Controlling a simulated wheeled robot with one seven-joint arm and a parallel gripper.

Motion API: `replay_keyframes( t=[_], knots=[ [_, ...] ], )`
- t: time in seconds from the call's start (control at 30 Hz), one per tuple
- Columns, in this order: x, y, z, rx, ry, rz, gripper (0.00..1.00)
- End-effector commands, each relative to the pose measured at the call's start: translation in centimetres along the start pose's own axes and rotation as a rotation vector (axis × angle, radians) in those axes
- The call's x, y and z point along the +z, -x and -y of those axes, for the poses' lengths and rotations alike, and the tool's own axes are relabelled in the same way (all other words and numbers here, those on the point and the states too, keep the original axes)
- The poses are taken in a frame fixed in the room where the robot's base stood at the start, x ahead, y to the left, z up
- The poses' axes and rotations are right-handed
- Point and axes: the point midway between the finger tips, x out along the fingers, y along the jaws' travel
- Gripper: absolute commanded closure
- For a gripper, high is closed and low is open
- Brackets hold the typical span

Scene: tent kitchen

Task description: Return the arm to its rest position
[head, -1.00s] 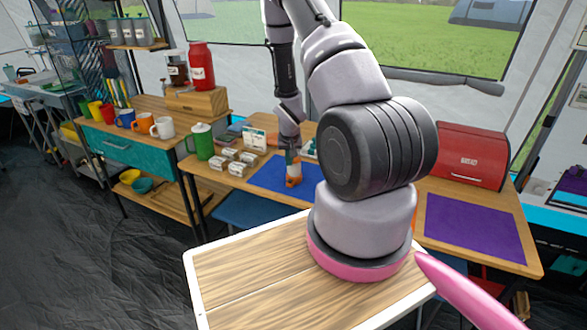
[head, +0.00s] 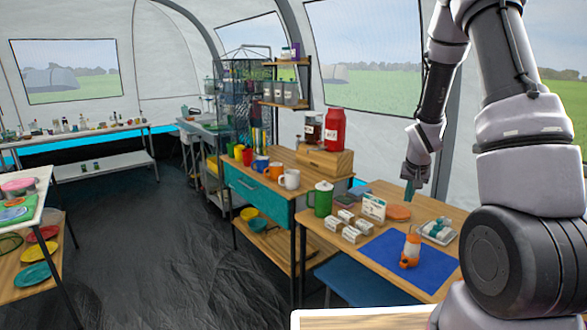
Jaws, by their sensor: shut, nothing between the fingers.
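My arm rises at the right of the head view and bends down to my gripper (head: 409,186). The gripper points down above the back of the wooden table (head: 312,232). It looks small from here; its narrow fingers are together, with nothing seen between them. An orange and white bottle-like object (head: 411,250) stands upright on the blue mat (head: 383,251), below and apart from the gripper.
Several small white boxes (head: 351,233), an upright box (head: 374,207), an orange disc (head: 398,213) and a filled tray (head: 438,231) are near the gripper. A green pot (head: 322,199) stands left. Mugs (head: 260,166) and a red canister (head: 335,129) occupy the left counter.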

Motion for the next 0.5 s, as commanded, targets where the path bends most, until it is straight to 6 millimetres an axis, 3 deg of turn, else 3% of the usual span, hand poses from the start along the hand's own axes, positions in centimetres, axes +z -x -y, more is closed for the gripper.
replay_keyframes(
  t=[0.03,0.23,0.5],
  knots=[
    [-0.7,2.9,0.5,-0.014,-0.009,-0.016,1.0],
    [-0.7,12.8,1.8,-0.064,-0.032,-0.038,1.0],
    [2.5,25.1,2.7,-0.155,-0.043,-0.063,1.0]
  ],
)
